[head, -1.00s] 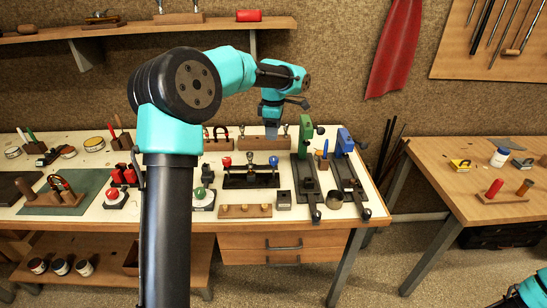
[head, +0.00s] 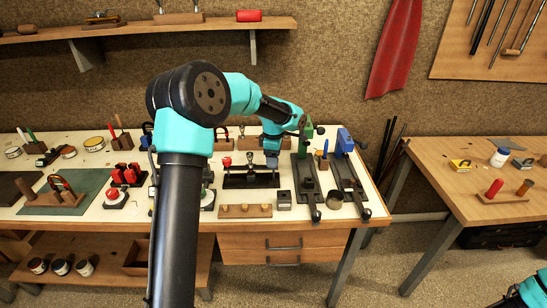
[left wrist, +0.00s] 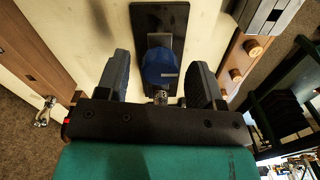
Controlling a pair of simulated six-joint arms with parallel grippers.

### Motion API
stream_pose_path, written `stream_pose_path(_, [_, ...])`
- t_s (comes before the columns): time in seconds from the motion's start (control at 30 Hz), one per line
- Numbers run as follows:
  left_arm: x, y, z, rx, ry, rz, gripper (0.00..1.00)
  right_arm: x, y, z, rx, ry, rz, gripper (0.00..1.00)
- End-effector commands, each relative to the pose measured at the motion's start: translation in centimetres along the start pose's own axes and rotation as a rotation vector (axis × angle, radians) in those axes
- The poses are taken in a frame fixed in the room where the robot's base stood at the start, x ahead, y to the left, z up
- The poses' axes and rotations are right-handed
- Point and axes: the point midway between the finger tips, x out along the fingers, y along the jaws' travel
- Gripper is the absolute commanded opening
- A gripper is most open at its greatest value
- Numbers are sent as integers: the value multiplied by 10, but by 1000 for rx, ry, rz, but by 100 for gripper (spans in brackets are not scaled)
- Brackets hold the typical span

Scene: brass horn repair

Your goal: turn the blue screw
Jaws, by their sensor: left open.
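The blue screw shows as a round blue knob (left wrist: 160,66) on a dark plate (left wrist: 150,18) in the left wrist view. My left gripper (head: 272,156) is open, with one finger on each side of the knob. I see gaps between the knob and both fingers, so it is not gripped. In the head view the gripper is low over the right end of a black base (head: 238,181) and hides the blue knob. A red knob (head: 227,162) stands at the left end of that base.
A green-topped clamp tool (head: 306,133) and a blue-topped one (head: 345,140) stand close to the right of my left gripper. A wooden block with pegs (head: 245,211) and a small grey box (head: 284,200) lie in front. Wooden-handled tools stand behind.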

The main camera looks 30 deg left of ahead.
Motion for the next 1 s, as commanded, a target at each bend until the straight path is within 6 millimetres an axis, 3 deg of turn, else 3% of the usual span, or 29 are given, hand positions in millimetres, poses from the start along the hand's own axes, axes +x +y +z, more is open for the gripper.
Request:
stream_pose_path(0.1, [0, 0, 0, 0, 0, 0, 59, 0, 0, 0, 0, 0, 0, 43])
stream_pose_path(0.6, [0, 0, 0, 0, 0, 0, 12, 0, 0, 0, 0, 0, 0, 43])
stream_pose_path(1.0, [0, 0, 0, 53, 0, 0, 12, 0, 0, 0, 0, 0, 0, 43])
